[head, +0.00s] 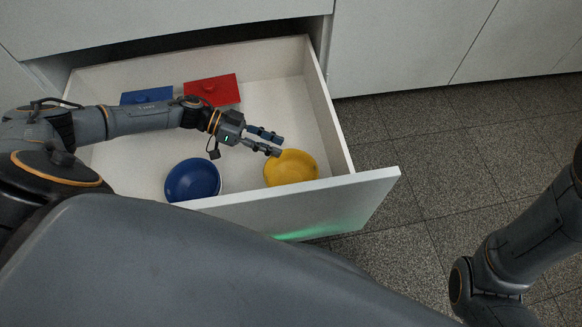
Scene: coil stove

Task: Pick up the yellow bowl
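The yellow bowl (294,169) sits in the front right part of an open white drawer (276,60), close to its front panel. My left gripper (280,145) reaches into the drawer from the left, just above and beyond the bowl's upper left rim in the picture. Its two fingers are apart with nothing between them. I cannot tell whether a fingertip touches the bowl. The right arm comes in at the right edge, and its gripper is not in view.
A blue bowl (192,180) sits left of the yellow bowl. A red lidded item (212,90) and a blue lidded item (146,96) lie toward the drawer's back. The drawer's right wall (327,115) and front panel (330,205) are close to the yellow bowl.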

